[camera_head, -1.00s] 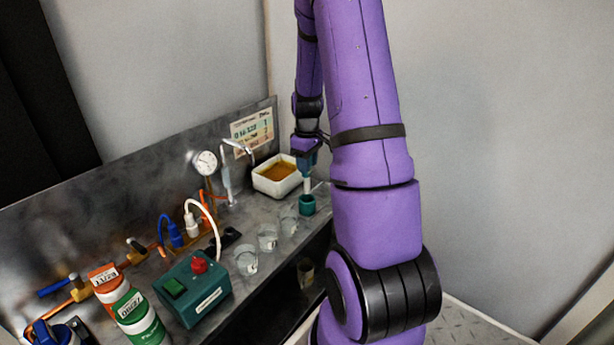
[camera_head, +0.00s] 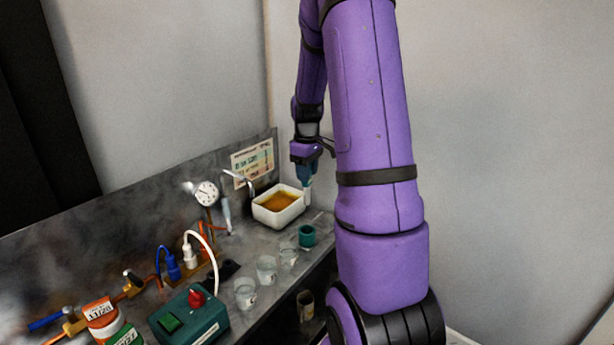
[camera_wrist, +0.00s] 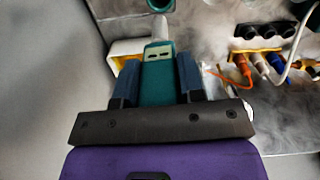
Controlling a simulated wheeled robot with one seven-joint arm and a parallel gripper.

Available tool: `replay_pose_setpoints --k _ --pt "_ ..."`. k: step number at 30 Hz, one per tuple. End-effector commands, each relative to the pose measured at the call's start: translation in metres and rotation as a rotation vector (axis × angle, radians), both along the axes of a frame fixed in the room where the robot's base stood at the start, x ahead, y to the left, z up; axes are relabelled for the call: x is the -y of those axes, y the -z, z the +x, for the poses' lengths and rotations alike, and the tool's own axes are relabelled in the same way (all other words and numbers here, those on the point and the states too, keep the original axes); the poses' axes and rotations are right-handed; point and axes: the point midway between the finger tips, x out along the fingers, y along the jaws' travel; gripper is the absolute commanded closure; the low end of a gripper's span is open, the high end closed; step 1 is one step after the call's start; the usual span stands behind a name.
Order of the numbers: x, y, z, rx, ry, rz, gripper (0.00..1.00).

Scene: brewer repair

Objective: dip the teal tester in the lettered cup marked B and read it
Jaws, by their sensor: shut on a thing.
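My gripper (camera_head: 308,172) is shut on the teal tester, holding it upright above the counter's far right end. In the wrist view the teal tester (camera_wrist: 157,85) sits between the two blue-grey fingers (camera_wrist: 157,82); its pale panel faces the camera. In the head view its pale lower end (camera_head: 307,196) hangs clear above a teal holder (camera_head: 307,236). Three clear cups stand in a row on the counter: a near one (camera_head: 245,293), a middle one (camera_head: 266,269) and a far one (camera_head: 289,257). They bear small labels, but the letters are too small to read.
A white tray (camera_head: 262,215) of amber liquid lies just left of the tester. A gauge (camera_head: 206,193), a tap and a posted chart (camera_head: 252,163) are behind. A green box (camera_head: 190,322) with a red knob and plugged cables stand nearer. The counter's front edge is right of the cups.

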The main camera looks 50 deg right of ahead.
Motion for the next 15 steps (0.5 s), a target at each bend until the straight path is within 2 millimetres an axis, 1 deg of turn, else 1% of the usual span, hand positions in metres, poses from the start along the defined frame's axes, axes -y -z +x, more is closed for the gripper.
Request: replay_pose_setpoints --k 15 --pt "0.0 -0.026 0.0 0.001 0.0 -0.001 1.0"
